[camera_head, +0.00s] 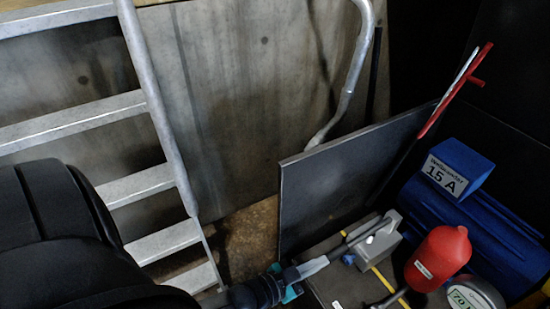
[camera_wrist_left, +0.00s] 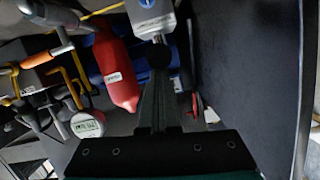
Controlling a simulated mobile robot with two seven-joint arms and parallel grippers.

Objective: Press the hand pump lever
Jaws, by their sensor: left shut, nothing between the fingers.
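A light grey block (camera_head: 378,242), which looks like the hand pump, stands beside the dark upright panel. A thin grey lever rod (camera_head: 350,244) runs from it down-left toward my left gripper (camera_head: 312,267). In the left wrist view the block shows at the top (camera_wrist_left: 150,14), with a dark round knob (camera_wrist_left: 158,56) in front of it. My left gripper (camera_wrist_left: 156,88) is shut and empty, its tips pointing at the knob. I cannot tell whether they touch it; the fingers hide part of the rod's near end. My right gripper is not in view.
A dark upright panel (camera_head: 340,180) stands close behind the pump. A red cylinder (camera_head: 438,258), a round gauge (camera_head: 474,296) and a blue motor (camera_head: 440,215) crowd the right. A red-handled rod (camera_head: 455,92) leans further back. A metal ladder (camera_head: 150,120) is at left.

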